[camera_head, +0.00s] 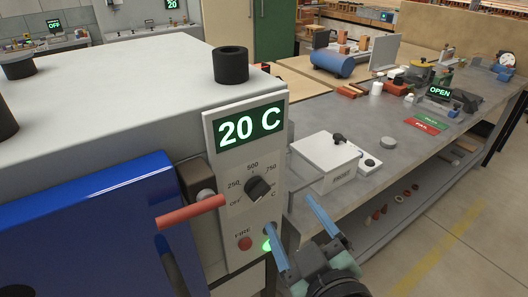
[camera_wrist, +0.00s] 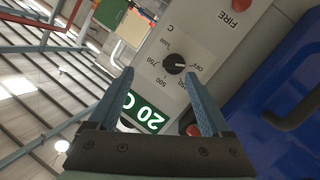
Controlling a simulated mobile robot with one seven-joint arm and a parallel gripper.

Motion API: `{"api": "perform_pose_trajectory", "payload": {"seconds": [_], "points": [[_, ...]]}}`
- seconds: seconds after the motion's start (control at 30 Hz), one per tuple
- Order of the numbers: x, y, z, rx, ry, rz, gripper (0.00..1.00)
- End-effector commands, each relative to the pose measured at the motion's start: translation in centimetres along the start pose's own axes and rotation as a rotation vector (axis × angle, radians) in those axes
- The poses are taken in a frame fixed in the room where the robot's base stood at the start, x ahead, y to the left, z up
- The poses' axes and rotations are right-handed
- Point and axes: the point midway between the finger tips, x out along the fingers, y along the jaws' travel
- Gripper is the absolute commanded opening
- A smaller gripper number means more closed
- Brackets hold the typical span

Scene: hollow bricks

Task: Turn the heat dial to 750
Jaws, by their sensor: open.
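The heat dial (camera_head: 258,189) is a black round knob on the grey control panel (camera_head: 238,262) of a furnace. Marks from OFF through 250, 500 and 750 curve around it. In the wrist view the dial (camera_wrist: 174,64) shows its pale pointer line on the OFF side. The green display (camera_head: 249,128) above it reads 20 C. My gripper (camera_head: 290,212) is open and empty, its two blue fingers apart, to the right of and below the dial in the head view. In the wrist view the dial appears between the spread fingertips (camera_wrist: 157,73); contact is not visible.
A red FIRE button (camera_head: 245,243) and a lit green lamp (camera_head: 267,244) sit below the dial. A red handle (camera_head: 190,212) juts out left of the panel, by the blue door (camera_head: 95,235). A white box (camera_head: 325,160) stands on the bench to the right.

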Motion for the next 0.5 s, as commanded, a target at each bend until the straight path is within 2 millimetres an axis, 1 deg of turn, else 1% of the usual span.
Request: {"api": "perform_pose_trajectory", "payload": {"seconds": [0.03,0.3,0.5], "points": [[-0.9,0.9,-1.4,-0.004,-0.019,-0.025,0.82],[-3.7,0.5,-2.3,-0.040,-0.055,-0.147,0.82],[-4.4,0.0,-2.3,-0.051,-0.055,-0.180,0.82]]}}
